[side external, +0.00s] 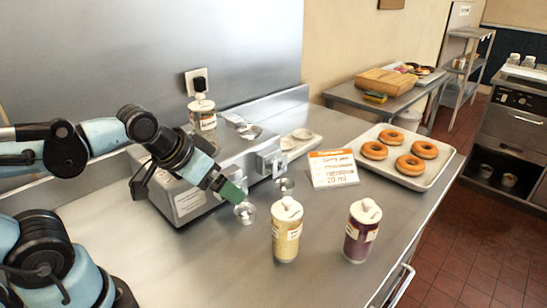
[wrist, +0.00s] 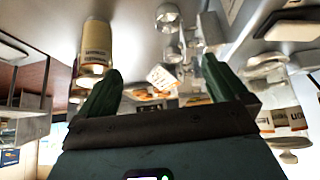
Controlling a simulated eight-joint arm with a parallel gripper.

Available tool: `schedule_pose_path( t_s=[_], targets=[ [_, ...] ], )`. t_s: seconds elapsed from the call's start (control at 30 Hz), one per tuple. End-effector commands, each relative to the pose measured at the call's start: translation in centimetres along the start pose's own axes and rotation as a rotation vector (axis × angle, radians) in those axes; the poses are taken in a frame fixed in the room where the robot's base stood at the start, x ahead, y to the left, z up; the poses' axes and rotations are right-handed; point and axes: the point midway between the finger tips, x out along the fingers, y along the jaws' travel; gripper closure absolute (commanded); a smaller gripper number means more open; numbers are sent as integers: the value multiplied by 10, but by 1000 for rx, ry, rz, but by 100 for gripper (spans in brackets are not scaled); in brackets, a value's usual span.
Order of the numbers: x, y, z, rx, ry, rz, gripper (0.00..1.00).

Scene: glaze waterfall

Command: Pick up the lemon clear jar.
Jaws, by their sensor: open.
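A pale yellow jar (side external: 286,243) with a white lid and label stands upright at the front of the steel counter. In the wrist view, where the scene appears upside down, it is at upper left (wrist: 96,40); its small label seems to read lemon. Another white-capped jar (side external: 204,124) stands behind the steel machine and shows at right in the wrist view (wrist: 285,119); its label is only partly legible, so I cannot tell which is lemon clear. My gripper (side external: 235,191) is open and empty, left of and above the yellow jar, apart from it. Its green fingers (wrist: 160,88) show in the wrist view.
A purple jar (side external: 362,232) stands right of the yellow jar. A steel machine (side external: 190,198) with small metal cups (side external: 245,212) lies beside my gripper. An orange-and-white card (side external: 333,169) and a doughnut tray (side external: 438,171) are farther back. The counter's front left is clear.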

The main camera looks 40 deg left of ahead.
Motion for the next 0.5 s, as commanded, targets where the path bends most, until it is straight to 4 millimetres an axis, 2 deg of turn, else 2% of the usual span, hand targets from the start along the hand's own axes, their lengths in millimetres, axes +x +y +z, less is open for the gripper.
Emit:
schedule_pose_path(
  t_s=[0.03,0.1,0.37,0.5],
  targets=[
    [0,0,0,0,0,0,0],
    [0,0,0,0,0,0,9],
    [0,0,0,-1,1,1,9],
    [-10,0,-8,-1,1,1,9]
  ],
)
